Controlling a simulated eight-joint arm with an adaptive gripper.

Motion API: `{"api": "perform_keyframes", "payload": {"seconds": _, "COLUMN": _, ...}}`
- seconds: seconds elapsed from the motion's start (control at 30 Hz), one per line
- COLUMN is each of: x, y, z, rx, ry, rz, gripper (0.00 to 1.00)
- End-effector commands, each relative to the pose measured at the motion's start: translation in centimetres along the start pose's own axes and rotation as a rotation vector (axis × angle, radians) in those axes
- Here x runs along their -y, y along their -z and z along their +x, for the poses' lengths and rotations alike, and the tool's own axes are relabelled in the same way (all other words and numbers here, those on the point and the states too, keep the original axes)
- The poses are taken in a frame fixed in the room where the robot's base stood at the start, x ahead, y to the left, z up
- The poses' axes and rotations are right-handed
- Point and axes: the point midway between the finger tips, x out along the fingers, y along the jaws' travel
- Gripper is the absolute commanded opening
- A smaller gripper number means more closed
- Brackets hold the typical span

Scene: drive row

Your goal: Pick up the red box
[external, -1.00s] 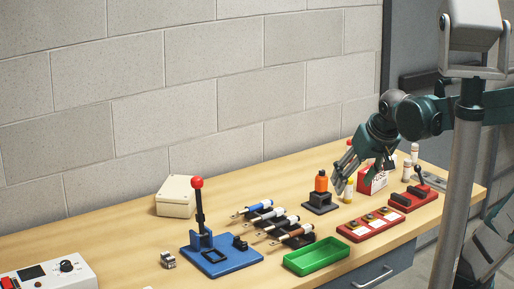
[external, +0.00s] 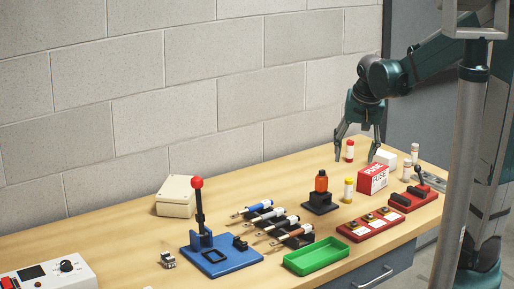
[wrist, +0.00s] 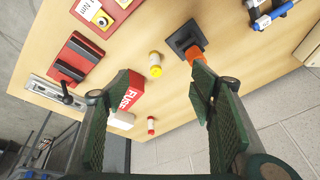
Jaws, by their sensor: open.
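The red box (external: 372,180), with white "FUSE" lettering, stands upright on the wooden bench toward the right in the external view. My gripper (external: 355,159) is open and empty, pointing down, up and left of the box in that view, with a clear gap to it. In the wrist view my open fingers (wrist: 160,80) spread wide, and the red box (wrist: 134,92) shows beside the left finger, which hides part of it.
A white box (external: 386,157) stands behind the red one. A red-capped bottle (external: 349,150), a yellow-capped bottle (external: 348,190) and an orange bottle in a black stand (external: 320,203) are close by.

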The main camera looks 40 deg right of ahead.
Motion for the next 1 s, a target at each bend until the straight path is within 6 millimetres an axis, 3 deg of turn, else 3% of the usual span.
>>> {"api": "perform_keyframes", "payload": {"seconds": 0.4, "x": -1.8, "y": 6.1, "z": 2.9, "rx": 0.048, "ry": -0.074, "rz": 0.192, "gripper": 0.55}}
{"api": "perform_keyframes", "payload": {"seconds": 1.0, "x": -6.3, "y": 13.0, "z": 9.1, "rx": 0.108, "ry": -0.188, "rz": 0.47, "gripper": 0.55}}
